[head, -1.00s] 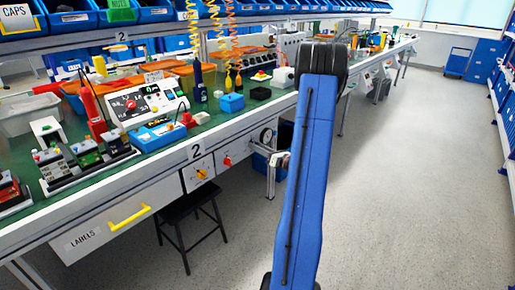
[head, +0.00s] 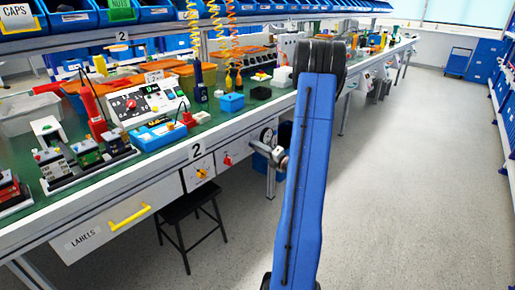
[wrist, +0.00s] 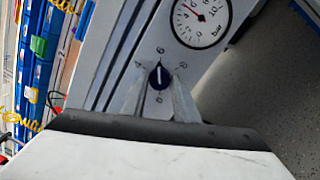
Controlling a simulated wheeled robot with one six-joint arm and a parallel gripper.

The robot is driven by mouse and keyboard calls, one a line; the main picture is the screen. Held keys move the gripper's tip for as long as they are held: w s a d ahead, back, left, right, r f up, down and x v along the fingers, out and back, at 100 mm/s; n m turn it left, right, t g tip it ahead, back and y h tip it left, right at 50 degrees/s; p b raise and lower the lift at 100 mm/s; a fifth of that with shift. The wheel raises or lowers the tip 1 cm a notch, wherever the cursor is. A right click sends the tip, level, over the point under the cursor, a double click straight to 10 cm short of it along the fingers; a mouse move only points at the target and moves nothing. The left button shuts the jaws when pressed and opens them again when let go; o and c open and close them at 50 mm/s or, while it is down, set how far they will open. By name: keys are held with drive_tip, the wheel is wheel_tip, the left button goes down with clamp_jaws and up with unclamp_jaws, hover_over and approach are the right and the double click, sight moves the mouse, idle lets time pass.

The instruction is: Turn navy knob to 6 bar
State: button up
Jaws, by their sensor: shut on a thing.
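The navy knob (wrist: 159,75) sits on a pale panel in the wrist view, with a dial of marks around it. Its white pointer line stands nearly upright in the picture, toward the mark that looks like a 6 (wrist: 160,49). My gripper (wrist: 160,88) has one finger on each side of the knob and is shut on it. A round gauge (wrist: 200,18) marked bar, with a red needle, is just above right of the knob. In the head view the gauge (head: 267,135) shows beside my gripper (head: 279,157); my arm hides the knob there.
An orange selector (head: 202,173) and a red knob (head: 228,160) are on the bench front to the left. A black stool (head: 190,215) stands under the bench (head: 235,131). The grey floor (head: 400,220) to the right is clear.

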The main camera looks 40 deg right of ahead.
drive_tip(key=shift+m, duration=0.4)
drive_tip(key=o, duration=1.1)
drive_tip(key=shift+c, duration=0.2)
drive_tip(key=shift+s, duration=0.1)
drive_tip(key=s+f, duration=0.1)
drive_tip(key=s, duration=1.6)
drive_tip(key=shift+s+d+f, duration=0.15)
drive_tip(key=shift+d, duration=0.2)
